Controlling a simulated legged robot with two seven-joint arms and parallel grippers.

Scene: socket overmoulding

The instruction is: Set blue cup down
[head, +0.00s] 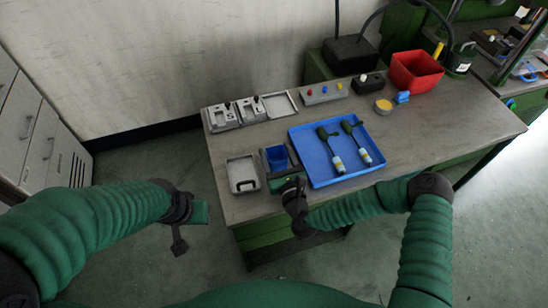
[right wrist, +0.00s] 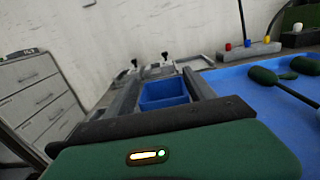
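The blue cup (head: 279,155) is a small square-sided open container at the front left of the table, between the grey tray and the large blue tray. It also shows in the right wrist view (right wrist: 163,94), where it fills the space between my fingers. My right gripper (head: 277,160) comes from the table's front edge, with one dark finger along each side of the cup; it appears shut on it. Whether the cup's base touches the table is hidden. My left gripper (head: 180,243) hangs left of the table, over the floor, away from everything; its finger opening is unclear.
A grey tray (head: 233,164) stands left of the cup. The blue tray (head: 314,172) with two green-handled tools lies close on the right. Grey fixtures (head: 222,118) stand behind. A red bin (head: 416,70) is at the back right. The table's right part is clear.

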